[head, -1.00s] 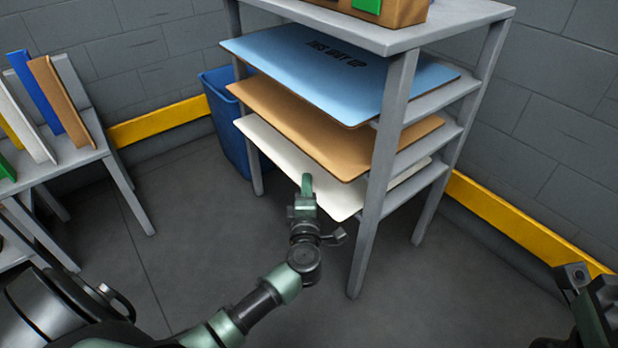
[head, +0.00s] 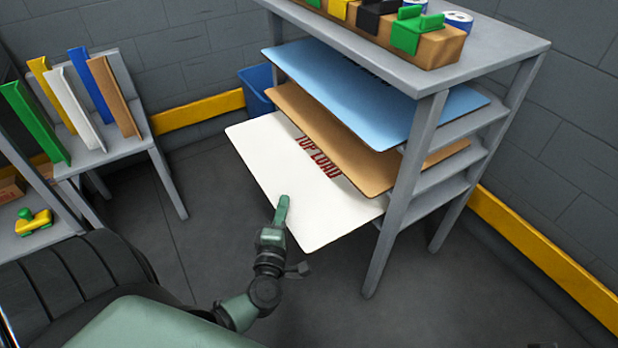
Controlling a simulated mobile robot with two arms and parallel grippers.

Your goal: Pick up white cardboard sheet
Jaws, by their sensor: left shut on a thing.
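The white cardboard sheet (head: 268,165) lies on the lowest visible level of the grey shelf rack, sticking far out of its front to the left. Red lettering reading "TOP LOAD" shows on it, beside the brown sheet. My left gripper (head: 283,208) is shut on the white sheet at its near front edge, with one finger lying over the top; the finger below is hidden. The sheet's back part is hidden under the brown sheet (head: 350,163) and behind the rack leg. My right gripper is not clearly visible; only a dark scrap shows at the bottom right edge.
The rack (head: 415,160) also holds a blue sheet (head: 345,80) above the brown one. A brown box (head: 440,50) with coloured items stands on top. A blue bin (head: 257,88) is behind. A side table (head: 110,150) with upright coloured panels stands left. Floor in front is clear.

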